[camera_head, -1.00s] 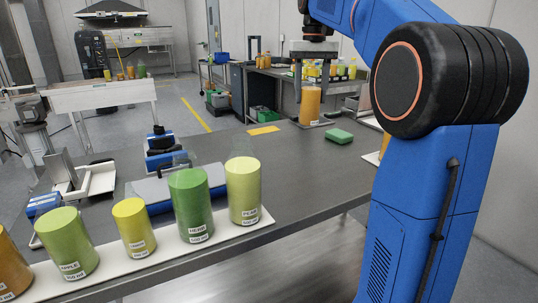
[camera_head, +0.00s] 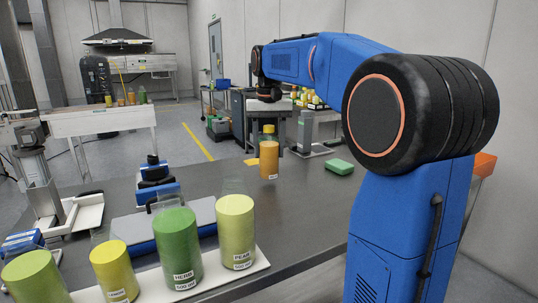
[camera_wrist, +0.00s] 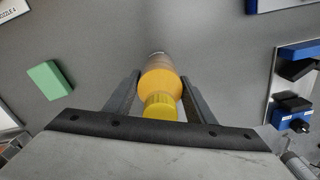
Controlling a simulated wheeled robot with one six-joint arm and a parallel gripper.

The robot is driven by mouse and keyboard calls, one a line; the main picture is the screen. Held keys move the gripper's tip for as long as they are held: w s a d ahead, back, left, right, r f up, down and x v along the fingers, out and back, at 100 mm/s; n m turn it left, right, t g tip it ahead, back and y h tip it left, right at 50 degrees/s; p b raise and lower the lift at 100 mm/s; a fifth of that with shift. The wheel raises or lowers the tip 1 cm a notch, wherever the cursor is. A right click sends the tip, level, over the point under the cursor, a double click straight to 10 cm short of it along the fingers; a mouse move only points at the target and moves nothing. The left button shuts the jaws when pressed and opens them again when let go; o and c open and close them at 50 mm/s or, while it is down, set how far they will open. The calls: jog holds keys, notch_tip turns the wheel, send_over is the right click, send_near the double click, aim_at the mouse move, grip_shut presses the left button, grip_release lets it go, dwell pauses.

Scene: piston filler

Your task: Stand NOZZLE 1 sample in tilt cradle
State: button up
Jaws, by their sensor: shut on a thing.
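My gripper (camera_head: 268,136) is shut on an orange sample bottle with a yellow cap (camera_head: 268,160). It holds the bottle upright above the dark table. In the wrist view, the two fingers (camera_wrist: 160,92) flank the bottle (camera_wrist: 160,84), its cap nearest the camera. The bottle's small label is too small to read. At the left of the head view, a white tray (camera_head: 90,222) carries an upright metal plate and a tilted grey piece (camera_head: 72,212); I cannot tell for sure that this is the tilt cradle.
Green, yellow and pale labelled jars stand on a white strip (camera_head: 240,274) at the front. Behind them lies a blue-and-grey device (camera_head: 140,246). A green block (camera_head: 339,166) and a grey stand (camera_head: 305,130) are right of the bottle. The table between is clear.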

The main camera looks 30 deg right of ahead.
jog(key=shift+f, duration=0.95)
jog(key=shift+f, duration=0.1)
jog(key=o, duration=1.4)
